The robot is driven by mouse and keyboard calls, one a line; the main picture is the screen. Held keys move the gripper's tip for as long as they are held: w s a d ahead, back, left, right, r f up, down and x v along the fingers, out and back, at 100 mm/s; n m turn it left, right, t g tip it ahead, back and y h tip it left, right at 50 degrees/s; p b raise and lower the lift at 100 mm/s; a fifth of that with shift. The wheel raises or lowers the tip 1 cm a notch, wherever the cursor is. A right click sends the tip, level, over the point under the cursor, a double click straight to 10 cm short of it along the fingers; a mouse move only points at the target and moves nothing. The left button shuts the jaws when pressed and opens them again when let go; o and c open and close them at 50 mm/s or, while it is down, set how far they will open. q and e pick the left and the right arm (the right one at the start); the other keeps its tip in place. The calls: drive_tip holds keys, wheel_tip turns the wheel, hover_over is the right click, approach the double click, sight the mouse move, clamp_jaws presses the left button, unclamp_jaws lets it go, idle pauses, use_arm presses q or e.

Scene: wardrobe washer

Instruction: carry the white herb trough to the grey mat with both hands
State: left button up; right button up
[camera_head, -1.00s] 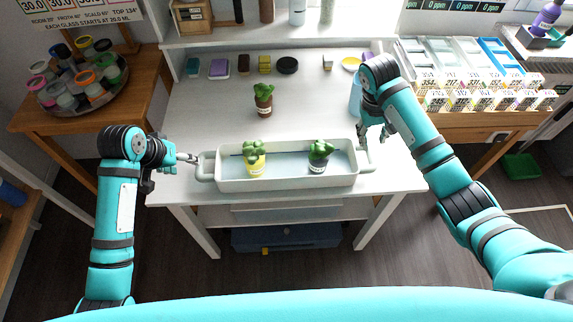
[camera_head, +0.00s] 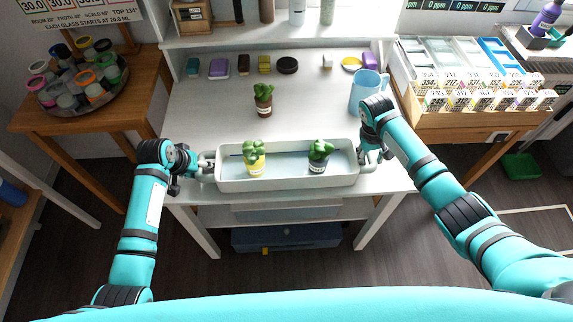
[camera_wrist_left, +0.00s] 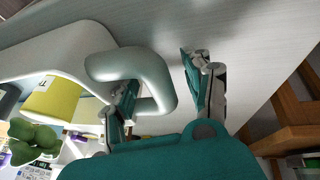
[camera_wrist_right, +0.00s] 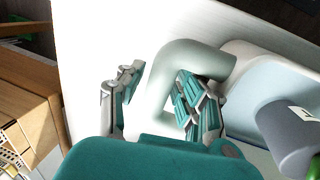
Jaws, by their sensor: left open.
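The white herb trough (camera_head: 288,183) lies level on the white table and holds a yellow pot (camera_head: 257,168) and a grey pot (camera_head: 317,168), each with a green plant. My left gripper (camera_head: 203,165) is at the trough's left handle. In the left wrist view its open fingers (camera_wrist_left: 165,90) stand on either side of the handle bar (camera_wrist_left: 152,65). My right gripper (camera_head: 371,157) is at the right handle. In the right wrist view its fingers (camera_wrist_right: 158,95) are apart, with the handle bar (camera_wrist_right: 162,85) between them. I cannot make out a grey mat.
A small brown potted plant (camera_head: 263,103) stands behind the trough. A light blue pitcher (camera_head: 366,92) stands near the right arm. Several small items line the table's back. A wooden side table (camera_head: 90,118) is at left, a wooden rack (camera_head: 470,112) at right.

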use_arm(q)
drive_tip(key=c, duration=0.7)
use_arm(e)
drive_tip(key=c, duration=0.7)
use_arm(q)
clamp_jaws()
use_arm(e)
clamp_jaws()
use_arm(q)
drive_tip(key=shift+w+d+r, duration=0.1)
drive_tip(key=shift+d+r, duration=0.05)
use_arm(e)
drive_tip(key=shift+w+a+r, duration=0.1)
drive_tip(key=shift+w+r, duration=0.05)
